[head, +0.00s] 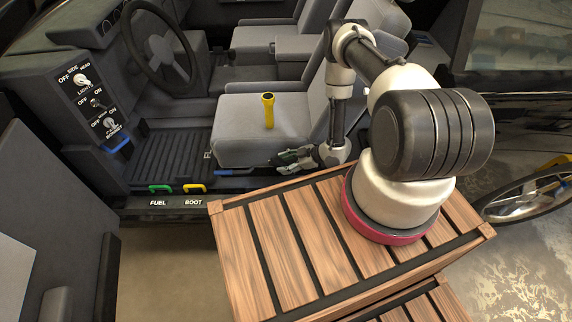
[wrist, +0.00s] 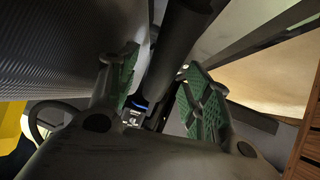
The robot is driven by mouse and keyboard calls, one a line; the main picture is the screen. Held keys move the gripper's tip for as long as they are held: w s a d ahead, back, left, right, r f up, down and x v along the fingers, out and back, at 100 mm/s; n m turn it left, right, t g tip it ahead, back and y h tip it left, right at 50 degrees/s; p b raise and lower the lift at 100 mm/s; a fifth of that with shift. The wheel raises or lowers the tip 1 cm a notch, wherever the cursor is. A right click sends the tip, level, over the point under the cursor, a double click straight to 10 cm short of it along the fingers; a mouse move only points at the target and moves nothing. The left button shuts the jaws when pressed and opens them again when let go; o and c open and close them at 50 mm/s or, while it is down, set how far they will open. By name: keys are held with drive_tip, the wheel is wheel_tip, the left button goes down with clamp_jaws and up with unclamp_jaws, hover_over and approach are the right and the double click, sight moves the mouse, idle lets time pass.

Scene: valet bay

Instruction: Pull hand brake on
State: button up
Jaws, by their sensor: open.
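My gripper (head: 287,160) is low beside the outer edge of the grey driver's seat (head: 240,112), above the door sill. Its two green-padded fingers (wrist: 158,92) are apart in the wrist view. A dark round bar (wrist: 182,35) runs down the wrist view between the fingers, with space on both sides. It looks like a lever and may be the hand brake, but I cannot tell for sure.
A yellow torch-like object (head: 268,110) stands on the seat. A blue handle (head: 236,172) lies by the sill, with green (head: 160,188) and yellow (head: 196,187) pulls marked FUEL and BOOT. The steering wheel (head: 160,45) and switch panel (head: 90,100) are further left.

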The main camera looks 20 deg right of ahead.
wheel_tip(320, 180, up, 9)
drive_tip(key=shift+r, duration=0.15)
idle(0.6)
